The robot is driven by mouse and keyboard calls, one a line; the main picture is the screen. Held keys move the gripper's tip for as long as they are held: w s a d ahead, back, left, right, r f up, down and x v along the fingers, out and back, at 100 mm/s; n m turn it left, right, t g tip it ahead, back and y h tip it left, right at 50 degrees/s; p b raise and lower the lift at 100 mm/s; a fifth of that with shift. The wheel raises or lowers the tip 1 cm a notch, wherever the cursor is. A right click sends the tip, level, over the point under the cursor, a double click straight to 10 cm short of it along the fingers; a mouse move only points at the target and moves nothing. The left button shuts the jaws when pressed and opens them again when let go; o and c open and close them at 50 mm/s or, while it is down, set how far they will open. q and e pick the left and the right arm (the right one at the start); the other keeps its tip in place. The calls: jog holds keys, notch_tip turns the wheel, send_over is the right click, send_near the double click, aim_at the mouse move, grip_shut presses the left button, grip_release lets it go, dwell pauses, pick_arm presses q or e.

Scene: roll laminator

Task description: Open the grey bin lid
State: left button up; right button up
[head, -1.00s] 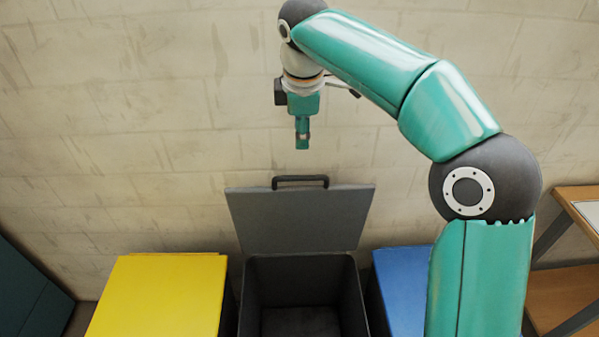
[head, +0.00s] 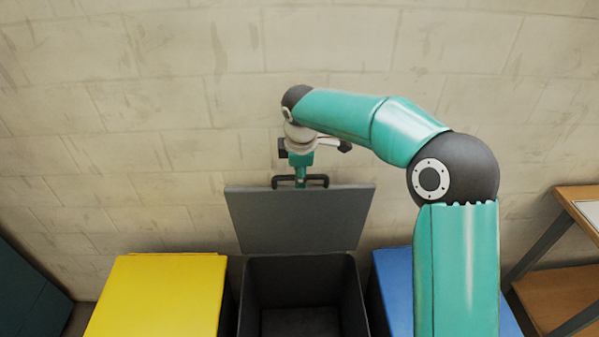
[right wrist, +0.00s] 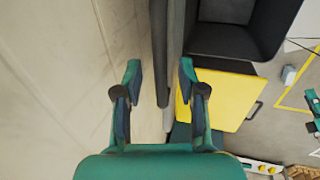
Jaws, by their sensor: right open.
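The grey bin's lid (head: 300,220) stands raised and leaning back near the wall, with its dark handle (head: 319,180) at the top edge. The open grey bin (head: 300,290) is below it, with its dark inside showing. My right gripper (head: 301,182) points down at the middle of the handle. In the right wrist view my right gripper (right wrist: 160,76) is open, with the lid and handle, seen nearly edge-on (right wrist: 160,50), reaching between its fingers. I cannot tell whether a finger touches. My left gripper is not in view.
A yellow-lidded bin (head: 160,295) stands left of the grey bin and a blue-lidded bin (head: 396,285) stands right, partly behind my right arm. The block wall (head: 130,130) is close behind the lid. A wooden shelf unit (head: 570,270) is at the far right.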

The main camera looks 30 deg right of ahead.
jog(key=shift+f, duration=0.1)
grip_shut()
dwell(0.3)
